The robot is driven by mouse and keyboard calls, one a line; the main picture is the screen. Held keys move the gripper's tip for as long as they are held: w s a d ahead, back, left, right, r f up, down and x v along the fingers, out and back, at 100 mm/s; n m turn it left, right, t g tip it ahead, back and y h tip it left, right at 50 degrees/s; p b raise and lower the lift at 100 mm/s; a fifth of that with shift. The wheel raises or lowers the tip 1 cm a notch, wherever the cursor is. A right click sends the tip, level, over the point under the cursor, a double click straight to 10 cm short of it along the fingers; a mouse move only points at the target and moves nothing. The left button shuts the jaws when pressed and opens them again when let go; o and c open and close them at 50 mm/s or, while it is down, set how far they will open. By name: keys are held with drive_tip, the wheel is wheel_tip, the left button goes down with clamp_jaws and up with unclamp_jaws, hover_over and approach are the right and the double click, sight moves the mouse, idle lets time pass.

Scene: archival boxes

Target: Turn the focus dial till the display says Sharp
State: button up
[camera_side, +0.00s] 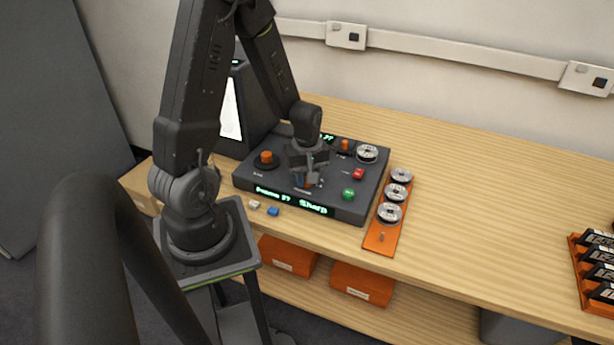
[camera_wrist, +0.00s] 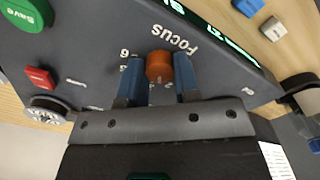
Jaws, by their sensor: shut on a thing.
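The orange focus dial (camera_wrist: 159,67) sits on the dark control panel (camera_side: 345,208), beside the printed word Focus in the wrist view. My gripper (camera_wrist: 160,78) is shut on the dial, with a blue finger on each side of it. In the side view my gripper (camera_side: 307,180) is over the front middle of the panel and hides most of the dial.
The panel also bears a green Save button (camera_side: 348,193), a red button (camera_side: 358,174), another orange knob (camera_side: 266,157) and a reel (camera_side: 367,153). An orange strip (camera_side: 380,238) with several reels lies to the right. White and blue blocks (camera_side: 272,211) lie in front. The right tabletop is mostly clear.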

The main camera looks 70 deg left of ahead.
drive_tip(key=shift+m, duration=1)
drive_tip(key=o, duration=0.9)
wheel_tip(320, 180, up, 14)
drive_tip(key=shift+f, duration=0.1)
